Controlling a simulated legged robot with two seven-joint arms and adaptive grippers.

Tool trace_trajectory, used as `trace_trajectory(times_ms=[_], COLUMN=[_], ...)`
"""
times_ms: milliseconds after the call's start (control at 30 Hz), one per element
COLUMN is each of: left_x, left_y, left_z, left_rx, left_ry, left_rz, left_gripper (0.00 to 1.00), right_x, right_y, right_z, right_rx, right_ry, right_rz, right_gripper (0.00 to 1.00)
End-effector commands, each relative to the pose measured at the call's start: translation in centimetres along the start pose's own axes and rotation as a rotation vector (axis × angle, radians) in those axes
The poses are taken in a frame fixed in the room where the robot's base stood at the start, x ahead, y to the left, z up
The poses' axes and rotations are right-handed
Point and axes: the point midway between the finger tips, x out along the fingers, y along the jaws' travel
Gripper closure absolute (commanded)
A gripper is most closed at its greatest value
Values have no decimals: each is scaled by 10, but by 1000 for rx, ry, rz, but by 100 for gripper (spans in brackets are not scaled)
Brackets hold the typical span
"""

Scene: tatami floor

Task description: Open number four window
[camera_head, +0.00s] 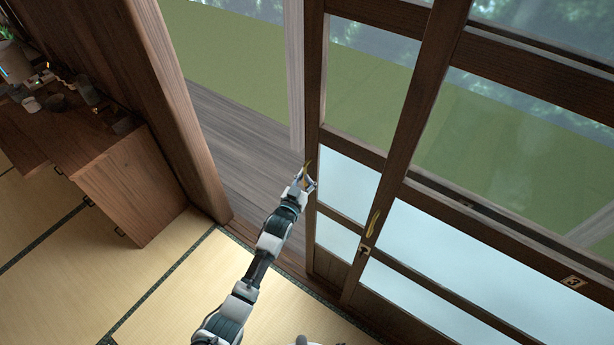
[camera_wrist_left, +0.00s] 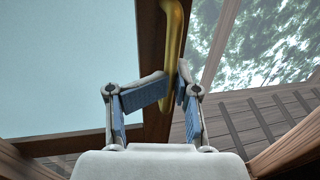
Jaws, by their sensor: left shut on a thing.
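The wood-framed sliding window panel (camera_head: 316,130) has clear glass above and frosted panes below. Its brass handle (camera_head: 308,167) is on the left edge stile and also shows in the left wrist view (camera_wrist_left: 172,35). My left gripper (camera_head: 304,182) reaches up to this handle and is shut on it, with blue-padded fingers (camera_wrist_left: 168,92) on either side of the bar in the left wrist view. A second panel overlaps on the right, with its own brass handle (camera_head: 373,222) and a small number plate (camera_head: 363,250) too small to read surely. My right gripper is not in view.
An open gap with a wooden veranda floor (camera_head: 240,135) lies between the panel's left edge and a thick wooden post (camera_head: 180,110). A plate marked 3 (camera_head: 573,282) is on the right. A wooden cabinet (camera_head: 130,185) stands left on tatami (camera_head: 180,290).

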Motion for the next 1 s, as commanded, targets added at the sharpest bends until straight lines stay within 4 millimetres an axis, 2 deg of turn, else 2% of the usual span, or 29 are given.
trace_trajectory(times_ms=[33,367,400,433,767,867,1000], left_x=[-1,0,0,0,-2,-9,-35], left_y=[4,5,5,5,4,4,5], left_z=[6,8,8,8,6,6,6], left_rx=[0,0,0,0,-1,0,0], left_ry=[-13,-17,-17,-17,-12,-11,-10], left_rz=[3,3,3,3,2,1,2], left_gripper=[100,100,73,78,78,78,78], right_x=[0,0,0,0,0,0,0], right_y=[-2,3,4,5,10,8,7], right_z=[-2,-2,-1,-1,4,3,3], right_rx=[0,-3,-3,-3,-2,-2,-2], right_ry=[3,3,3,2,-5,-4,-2], right_rz=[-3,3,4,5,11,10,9], right_gripper=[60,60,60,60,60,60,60])
